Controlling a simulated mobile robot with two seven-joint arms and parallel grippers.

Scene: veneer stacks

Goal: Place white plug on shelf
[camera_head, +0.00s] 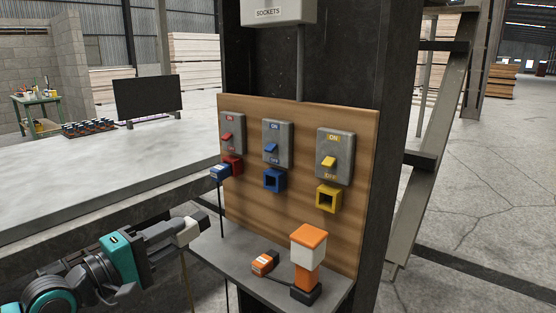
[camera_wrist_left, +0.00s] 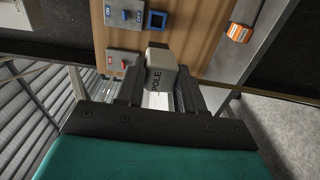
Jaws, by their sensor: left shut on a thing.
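The white plug (camera_head: 188,229) is between the fingers of my left gripper (camera_head: 178,232), at the left end of the shelf. In the left wrist view the white plug (camera_wrist_left: 162,80) carries the letters "POLE" and sits between both fingertips (camera_wrist_left: 158,92). The gripper is shut on it. The grey shelf (camera_head: 225,247) juts out below the wooden socket board. The plug appears at or just above the shelf's left edge; I cannot tell whether it touches. My right gripper is not in view.
An orange plug (camera_head: 265,263) and an orange-and-white block (camera_head: 309,246) stand on the shelf's right half. The blue socket (camera_head: 274,180) and yellow socket (camera_head: 328,198) are empty.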

